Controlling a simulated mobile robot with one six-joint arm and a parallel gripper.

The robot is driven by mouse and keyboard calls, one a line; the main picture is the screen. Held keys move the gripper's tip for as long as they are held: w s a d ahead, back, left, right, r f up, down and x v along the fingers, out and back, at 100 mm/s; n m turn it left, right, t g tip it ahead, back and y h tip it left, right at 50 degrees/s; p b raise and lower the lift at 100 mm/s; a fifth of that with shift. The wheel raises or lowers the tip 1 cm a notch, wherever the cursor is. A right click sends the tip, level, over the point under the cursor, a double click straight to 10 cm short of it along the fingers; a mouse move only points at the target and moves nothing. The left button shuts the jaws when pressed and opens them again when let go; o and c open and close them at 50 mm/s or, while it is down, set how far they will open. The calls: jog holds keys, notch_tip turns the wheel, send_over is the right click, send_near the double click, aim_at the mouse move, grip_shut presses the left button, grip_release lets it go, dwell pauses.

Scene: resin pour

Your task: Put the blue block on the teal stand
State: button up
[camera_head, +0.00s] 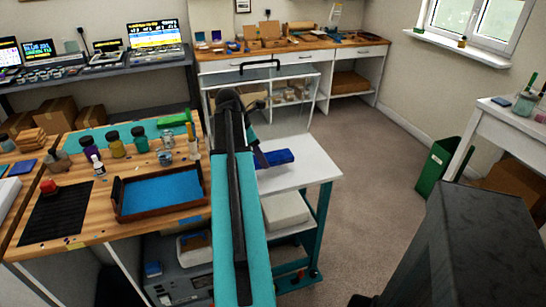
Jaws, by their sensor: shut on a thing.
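The blue block (277,157) is a long, dark blue piece to the right of my arm. My gripper (260,160) is at its left end and shut on it; the fingers are small and partly hidden by my arm. The block shows over the white top of a stand with teal legs (323,222). I cannot tell whether the block touches the top or is held above it. My arm hides the left part of this stand.
A wooden bench on the left holds a brown tray with a blue bottom (119,204), several jars and bottles (113,147), a black ribbed mat (50,219) and a green block (173,119). A green bin (437,168) stands right. Floor right of the stand is clear.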

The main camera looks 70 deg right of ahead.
aim_at(271, 152)
jog(key=d, duration=0.1)
jog(key=s+d, duration=0.1)
jog(key=d, duration=0.1)
jog(key=s+d, duration=0.1)
jog(key=shift+d+f, duration=0.2)
jog(key=shift+d, duration=0.1)
jog(key=shift+s+d+p, duration=0.15)
jog(key=shift+d+p, duration=0.2)
jog(key=shift+d, duration=0.25)
jog(key=shift+f+p, duration=0.3)
jog(key=shift+f, duration=1.5)
jog(key=shift+f, duration=0.1)
jog(key=o, duration=1.4)
jog(key=shift+b+v, duration=0.45)
jog(key=shift+v, duration=5.65)
